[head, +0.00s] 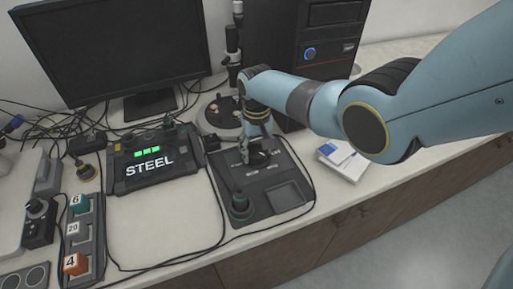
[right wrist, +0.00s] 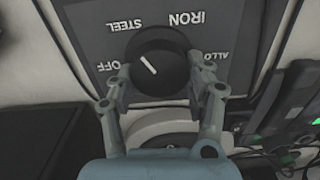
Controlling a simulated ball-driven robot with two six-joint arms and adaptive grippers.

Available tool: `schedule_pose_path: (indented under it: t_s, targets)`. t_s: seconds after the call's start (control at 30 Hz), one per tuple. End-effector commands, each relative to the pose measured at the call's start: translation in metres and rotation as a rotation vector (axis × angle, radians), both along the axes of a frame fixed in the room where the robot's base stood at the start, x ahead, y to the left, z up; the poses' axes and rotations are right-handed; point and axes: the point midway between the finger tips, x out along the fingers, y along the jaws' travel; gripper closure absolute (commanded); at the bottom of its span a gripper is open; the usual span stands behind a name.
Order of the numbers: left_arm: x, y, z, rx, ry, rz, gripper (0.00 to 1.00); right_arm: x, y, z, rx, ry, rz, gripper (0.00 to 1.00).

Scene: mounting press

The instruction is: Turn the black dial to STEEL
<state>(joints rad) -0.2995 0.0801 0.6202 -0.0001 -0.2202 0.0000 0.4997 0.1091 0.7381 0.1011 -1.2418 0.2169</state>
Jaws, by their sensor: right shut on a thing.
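The black dial (right wrist: 163,67) is a round knob with a white pointer line, on a dark panel (right wrist: 228,22). In the right wrist view the labels OFF, STEEL, IRON and a partly cut-off ALLO stand around it upside down. The line points up-left, between OFF and STEEL. My right gripper (right wrist: 160,77) is shut on the dial, one finger on each side. In the head view my right gripper (head: 258,150) reaches down onto the panel, largely covering the dial. A display box (head: 150,166) reads STEEL with green lights above. My left gripper is not in view.
A monitor (head: 115,45) and a computer tower (head: 318,48) stand behind. A white booklet (head: 343,160) lies to the right. Numbered blocks in a rack (head: 85,245) and cables are at left.

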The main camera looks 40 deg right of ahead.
Motion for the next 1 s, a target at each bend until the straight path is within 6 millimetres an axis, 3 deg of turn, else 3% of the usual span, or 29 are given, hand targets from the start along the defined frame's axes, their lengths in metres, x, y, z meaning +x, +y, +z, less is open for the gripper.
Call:
schedule_pose_path:
  t_s: [0.13,0.17,0.33,0.73,0.87,1.0]
  targets:
    - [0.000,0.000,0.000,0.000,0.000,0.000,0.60,0.000,0.000,0.000,0.001,0.000,0.001,0.79]
    - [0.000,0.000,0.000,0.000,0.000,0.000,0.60,0.000,0.000,0.000,0.001,0.000,0.001,0.44]
    - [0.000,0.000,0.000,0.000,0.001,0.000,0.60,0.000,0.000,0.000,0.001,0.000,0.001,0.22]
    - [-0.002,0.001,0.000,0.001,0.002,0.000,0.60,0.000,0.000,0.006,0.000,-0.001,0.001,0.22]
    - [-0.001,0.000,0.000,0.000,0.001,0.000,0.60,0.001,0.000,0.023,0.000,-0.003,0.001,0.22]
    - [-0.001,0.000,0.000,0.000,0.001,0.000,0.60,0.001,-0.001,0.052,-0.001,-0.005,0.002,0.22]
